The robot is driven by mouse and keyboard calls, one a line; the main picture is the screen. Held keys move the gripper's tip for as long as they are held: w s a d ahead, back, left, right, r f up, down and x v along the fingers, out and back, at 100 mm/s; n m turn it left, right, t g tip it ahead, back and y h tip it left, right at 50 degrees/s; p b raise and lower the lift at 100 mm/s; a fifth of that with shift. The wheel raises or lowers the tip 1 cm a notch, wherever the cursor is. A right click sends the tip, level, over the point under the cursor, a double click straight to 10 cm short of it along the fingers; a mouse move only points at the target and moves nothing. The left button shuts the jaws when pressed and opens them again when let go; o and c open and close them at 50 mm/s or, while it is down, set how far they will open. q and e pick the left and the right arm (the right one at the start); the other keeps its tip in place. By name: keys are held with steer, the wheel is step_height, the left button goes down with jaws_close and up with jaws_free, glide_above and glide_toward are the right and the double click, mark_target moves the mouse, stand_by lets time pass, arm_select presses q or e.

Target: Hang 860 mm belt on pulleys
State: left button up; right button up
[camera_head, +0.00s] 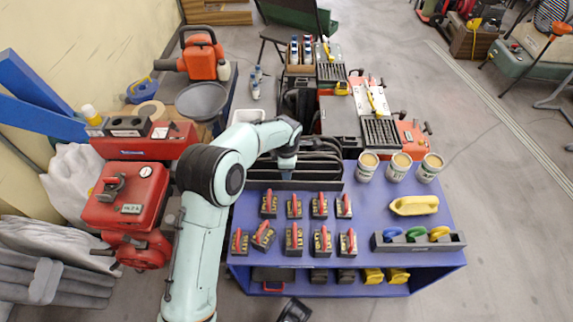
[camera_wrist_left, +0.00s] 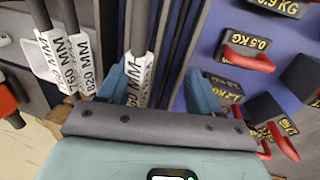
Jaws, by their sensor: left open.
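Dark belts hang side by side in a rack (camera_head: 310,185) at the back of the blue table. My left gripper (camera_head: 286,178) reaches down into this rack from above. In the left wrist view its two blue-grey fingers (camera_wrist_left: 158,92) are apart, with a white-tagged belt (camera_wrist_left: 137,78) between them. That tag seems to read 860 MM, though its first digit is hard to make out. Other tagged belts (camera_wrist_left: 82,62) hang to the left of the fingers, outside the grip. I cannot pick out the pulleys with certainty. My right gripper is not seen.
Several red-handled weights (camera_head: 294,238) stand on the blue table (camera_head: 375,215), right beside the gripper in the wrist view. Three cans (camera_head: 401,166), a yellow float-like block (camera_head: 413,205) and a grey holder (camera_head: 415,244) are at the right. Red machinery (camera_head: 128,195) stands at the left.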

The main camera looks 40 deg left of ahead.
arm_select(q)
steer(key=shift+r, duration=0.25)
stand_by(0.3)
steer(key=shift+r+p, duration=1)
steer(key=shift+r, duration=0.25)
jaws_close()
